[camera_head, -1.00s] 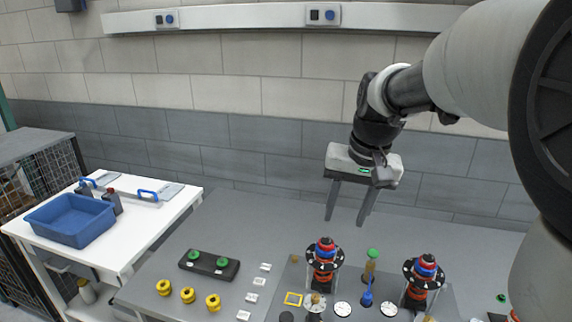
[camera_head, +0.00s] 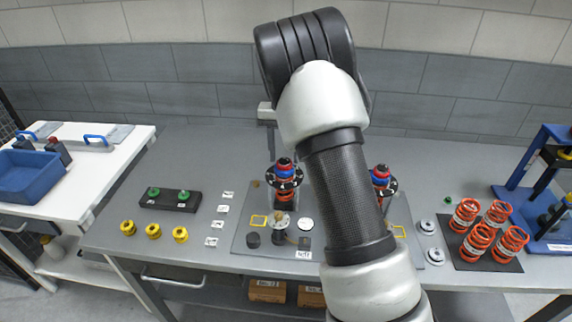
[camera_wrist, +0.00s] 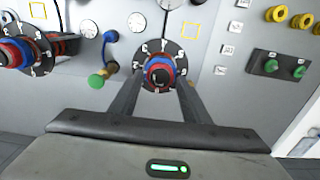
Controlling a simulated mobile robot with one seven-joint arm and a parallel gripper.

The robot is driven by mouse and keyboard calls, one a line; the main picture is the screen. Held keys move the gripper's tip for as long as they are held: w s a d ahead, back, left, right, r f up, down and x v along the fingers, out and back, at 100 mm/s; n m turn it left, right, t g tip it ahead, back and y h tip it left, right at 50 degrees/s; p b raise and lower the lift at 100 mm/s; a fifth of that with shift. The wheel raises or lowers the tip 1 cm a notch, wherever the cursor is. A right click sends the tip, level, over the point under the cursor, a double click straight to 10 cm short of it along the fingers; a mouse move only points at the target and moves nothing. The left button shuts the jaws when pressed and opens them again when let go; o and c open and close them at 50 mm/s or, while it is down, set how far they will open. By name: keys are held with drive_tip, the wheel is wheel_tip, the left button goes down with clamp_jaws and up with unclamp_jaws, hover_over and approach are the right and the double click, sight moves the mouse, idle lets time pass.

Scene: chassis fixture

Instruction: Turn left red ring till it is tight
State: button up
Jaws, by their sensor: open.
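The left red ring (camera_head: 284,163) sits near the top of the left spring unit, above a blue ring (camera_head: 284,172) and a black marked disc. In the wrist view the same red ring (camera_wrist: 151,71) surrounds a dark cap marked L. My gripper (camera_wrist: 158,83) is open, its two fingers pointing toward the left unit, one to each side of its centre. I cannot tell whether they touch the ring. In the head view my arm hides most of the gripper. The right spring unit (camera_head: 381,175) is partly behind my arm; it also shows in the wrist view (camera_wrist: 18,52).
A green-topped peg (camera_wrist: 97,80) stands between the units. A black block with green knobs (camera_head: 170,199) and several yellow rings (camera_head: 153,231) lie left. Several orange springs (camera_head: 480,230) and a blue stand (camera_head: 545,190) are right. A white side table (camera_head: 115,150) holds a blue bin.

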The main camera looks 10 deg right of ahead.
drive_tip(key=shift+f, duration=0.75)
